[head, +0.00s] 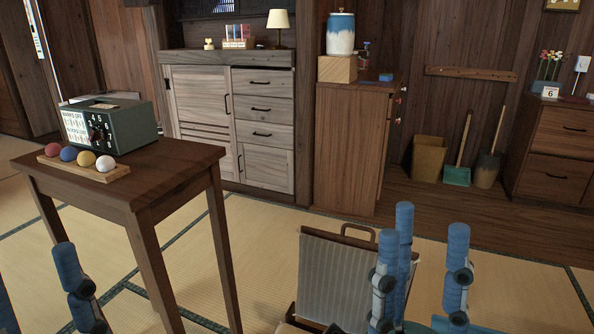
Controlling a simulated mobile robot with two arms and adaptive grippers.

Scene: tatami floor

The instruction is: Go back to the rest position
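My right gripper (424,245) stands at the lower right with its blue fingers pointing up. The fingers are spread apart with nothing between them. My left gripper (36,275) shows only in part at the lower left. One blue finger is clear there and another is cut by the left edge, with a gap between them and nothing seen held. The palms of both are out of view below.
A wooden table (187,172) with a green box with dials (125,122) and a tray of coloured balls (62,166) stands near my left gripper. A grey ribbed case-like thing (332,277) is just left of my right gripper. Cabinets (350,140) line the back; tatami between is open.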

